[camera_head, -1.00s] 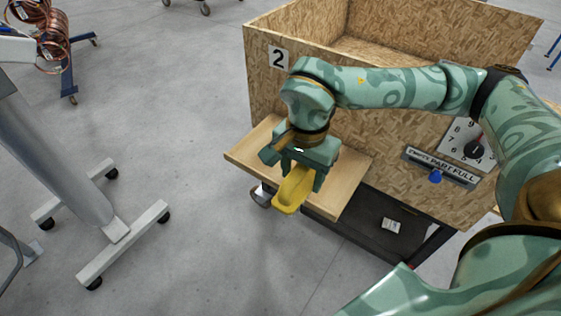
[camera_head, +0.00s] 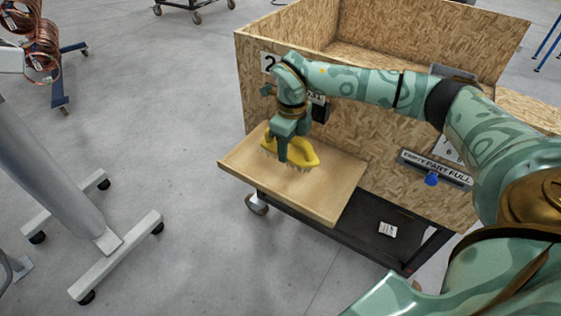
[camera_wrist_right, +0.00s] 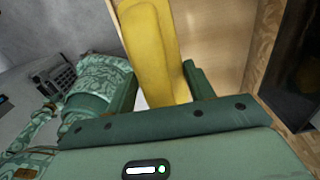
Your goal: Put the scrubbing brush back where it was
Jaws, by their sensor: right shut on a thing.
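The scrubbing brush (camera_head: 302,153) has a yellow body and pale bristles that point down. My right gripper (camera_head: 284,155) is shut on it, over the wooden shelf (camera_head: 325,196) on the front of the chipboard crate. The bristles are at or just above the shelf board; I cannot tell whether they touch. In the right wrist view the yellow brush body (camera_wrist_right: 152,45) runs between the fingers of my right gripper (camera_wrist_right: 165,90), with the pale board beyond. My left gripper is not in view.
The chipboard crate (camera_head: 350,135) stands behind the shelf, with a sign (camera_head: 435,168) and blue knob on its front. A dark lower deck (camera_head: 375,230) is below. A grey wheeled stand (camera_head: 130,255) is at left. The shelf's front right is bare.

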